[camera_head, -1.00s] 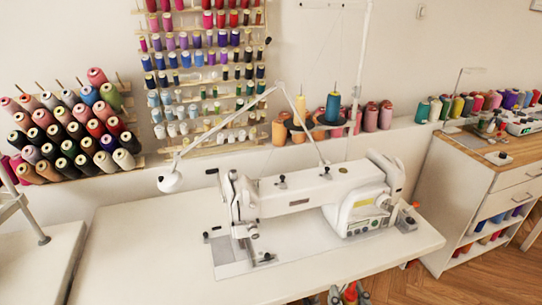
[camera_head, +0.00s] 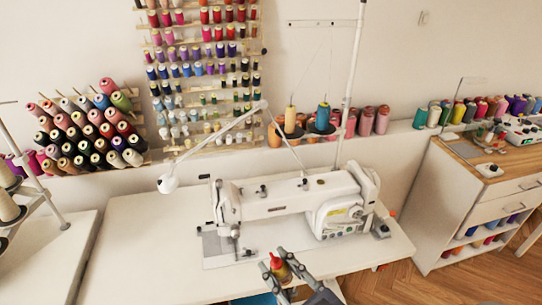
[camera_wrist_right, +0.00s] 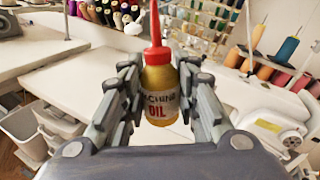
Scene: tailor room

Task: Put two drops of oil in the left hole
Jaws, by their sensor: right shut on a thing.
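The white sewing machine (camera_head: 290,203) stands on the white table (camera_head: 135,255). Small dark fittings show on top of its arm; I cannot make out the left hole. My right gripper (camera_head: 285,266) is at the table's front edge, in front of the machine. It is shut on the yellow oil bottle (camera_head: 279,271), which has a red cap and spout. In the right wrist view the bottle (camera_wrist_right: 158,92) is between the fingers, spout up, its label reading OIL. My left gripper is not in view.
A thin white lamp arm with its lamp head (camera_head: 168,184) reaches over the table's left part. Spool racks (camera_head: 85,125) line the wall. The table's left part is clear.

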